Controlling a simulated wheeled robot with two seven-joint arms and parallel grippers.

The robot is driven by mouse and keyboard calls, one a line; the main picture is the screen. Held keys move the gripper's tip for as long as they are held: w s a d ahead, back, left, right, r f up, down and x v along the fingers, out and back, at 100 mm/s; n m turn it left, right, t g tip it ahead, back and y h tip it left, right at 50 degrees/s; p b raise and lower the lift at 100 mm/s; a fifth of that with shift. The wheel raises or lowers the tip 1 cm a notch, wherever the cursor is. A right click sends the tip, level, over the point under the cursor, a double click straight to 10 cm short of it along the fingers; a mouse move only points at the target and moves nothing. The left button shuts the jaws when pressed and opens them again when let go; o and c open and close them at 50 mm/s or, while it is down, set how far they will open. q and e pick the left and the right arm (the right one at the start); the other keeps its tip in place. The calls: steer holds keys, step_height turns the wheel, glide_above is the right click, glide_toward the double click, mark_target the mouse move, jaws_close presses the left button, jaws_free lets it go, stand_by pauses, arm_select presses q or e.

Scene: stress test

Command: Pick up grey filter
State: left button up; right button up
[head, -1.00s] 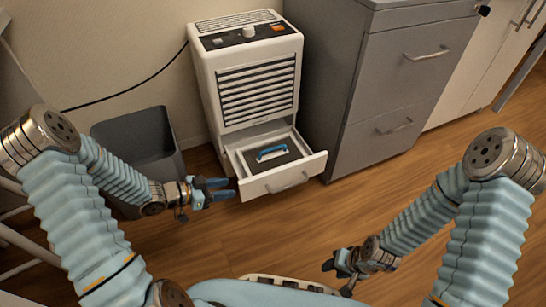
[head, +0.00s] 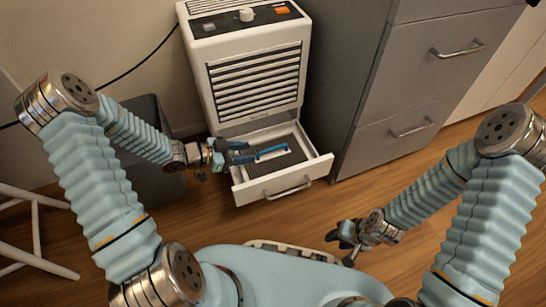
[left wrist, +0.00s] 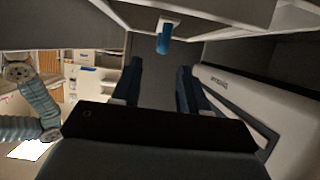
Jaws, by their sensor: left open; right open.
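The grey filter (head: 281,161) lies in the pulled-out drawer (head: 306,177) of a white appliance. A blue handle (head: 272,152) stands on its top, and the handle also shows at the top middle of the left wrist view (left wrist: 163,44). My left gripper (head: 243,152) is open, over the drawer's left side. Its blue fingers point right towards the handle's left end and hold nothing. In the left wrist view, the handle appears beyond the gap between the fingers. My right gripper (head: 343,241) is open and empty, low over the floor, away from the drawer.
The white appliance (head: 255,80) stands right behind the drawer. A grey cabinet (head: 400,95) stands close on the right. A dark bin (head: 150,185) is beneath my left arm, and a white chair frame (head: 38,225) is at left. The wooden floor before the drawer is clear.

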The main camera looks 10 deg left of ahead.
mark_target(266, 150)
arm_select(q)
steer(key=b+x, duration=0.1)
steer(key=x, duration=0.7)
steer(key=shift+w+r+b, duration=0.15)
steer(key=shift+b, duration=0.25)
jaws_close()
stand_by(0.9)
